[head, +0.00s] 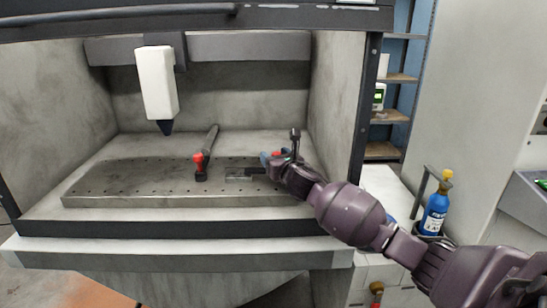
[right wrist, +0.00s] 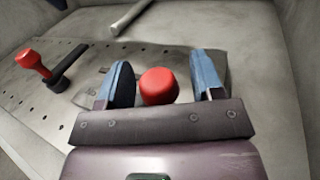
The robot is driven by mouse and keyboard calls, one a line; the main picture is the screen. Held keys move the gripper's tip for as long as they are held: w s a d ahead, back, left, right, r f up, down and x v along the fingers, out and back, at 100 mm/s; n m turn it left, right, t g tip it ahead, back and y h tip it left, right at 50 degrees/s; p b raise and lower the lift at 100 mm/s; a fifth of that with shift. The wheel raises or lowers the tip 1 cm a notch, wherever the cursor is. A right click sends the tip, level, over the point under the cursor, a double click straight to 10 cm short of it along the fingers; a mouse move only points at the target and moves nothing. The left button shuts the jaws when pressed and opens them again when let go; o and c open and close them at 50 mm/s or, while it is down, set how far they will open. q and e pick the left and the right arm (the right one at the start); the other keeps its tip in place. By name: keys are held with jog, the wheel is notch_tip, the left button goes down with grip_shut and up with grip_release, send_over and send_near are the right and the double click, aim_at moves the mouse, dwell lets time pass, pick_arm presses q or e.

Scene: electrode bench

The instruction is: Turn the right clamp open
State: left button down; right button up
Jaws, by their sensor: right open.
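The right clamp's red knob (right wrist: 158,86) shows between my right gripper's two blue fingers (right wrist: 162,68) in the right wrist view, with a gap on each side. The fingers are apart and hold nothing. In the head view my right gripper (head: 271,159) is low over the right part of the perforated plate (head: 120,178), and it hides most of the right clamp. The left clamp, with a red handle (head: 198,160) and black arm, stands further left on the plate; it also shows in the right wrist view (right wrist: 32,63). My left gripper is not in view.
A grey rod (head: 211,138) lies behind the left clamp. A white tool head (head: 156,84) with a dark tip hangs over the plate's left part. The enclosure's right wall and post (head: 362,130) stand close to my right arm. A blue bottle (head: 435,214) stands outside at right.

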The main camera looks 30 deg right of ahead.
jog(key=shift+w, duration=0.35)
grip_shut()
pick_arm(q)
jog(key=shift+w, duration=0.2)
